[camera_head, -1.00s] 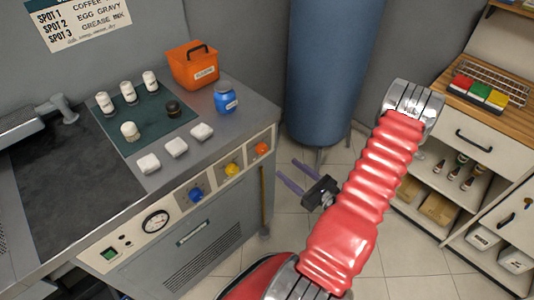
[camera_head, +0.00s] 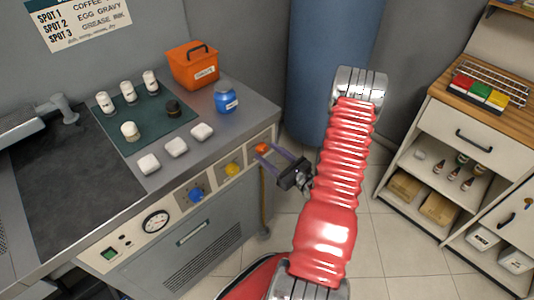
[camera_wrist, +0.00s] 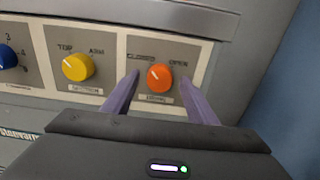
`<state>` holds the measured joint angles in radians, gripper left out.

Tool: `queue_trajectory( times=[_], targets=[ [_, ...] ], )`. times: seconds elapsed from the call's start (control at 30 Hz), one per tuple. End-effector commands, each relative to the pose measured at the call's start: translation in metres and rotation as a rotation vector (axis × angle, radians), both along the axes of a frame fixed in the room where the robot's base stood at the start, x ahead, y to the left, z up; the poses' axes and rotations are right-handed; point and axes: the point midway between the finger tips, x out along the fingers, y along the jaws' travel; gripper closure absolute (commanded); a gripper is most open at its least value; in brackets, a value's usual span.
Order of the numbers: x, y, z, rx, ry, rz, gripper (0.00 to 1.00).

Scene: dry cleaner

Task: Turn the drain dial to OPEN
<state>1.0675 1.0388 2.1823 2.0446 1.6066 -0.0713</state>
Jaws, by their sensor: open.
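The orange drain dial (camera_wrist: 160,77) is at the right end of the front panel in the wrist view, on a pale plate with OPEN lettered at its upper right. Its pale pointer mark appears to face the upper left, away from OPEN. The dial also shows in the head view (camera_head: 261,148). My gripper (camera_wrist: 156,92) is open, with its two purple fingers on either side of the dial. In the head view my gripper (camera_head: 270,152) reaches the panel's right end. I cannot tell whether the fingertips touch the dial.
A yellow dial (camera_wrist: 78,67) sits left of the drain dial, with a blue dial (camera_wrist: 8,57) farther left. The steel counter (camera_head: 215,160) above holds an orange bin (camera_head: 193,65), a blue jar (camera_head: 226,98) and white blocks. A blue cylinder (camera_head: 325,70) stands to the right.

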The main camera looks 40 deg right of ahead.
Motion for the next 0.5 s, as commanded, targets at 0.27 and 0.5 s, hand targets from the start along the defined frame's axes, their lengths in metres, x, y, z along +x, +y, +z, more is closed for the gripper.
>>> queue_trajectory(
  times=[0.27, 0.5],
  targets=[
    [0.0105, 0.0003, 0.0, 0.001, 0.0, 0.0, 0.48],
    [0.0103, 0.0003, 0.0, 0.001, 0.0, -0.001, 0.52]
  ],
)
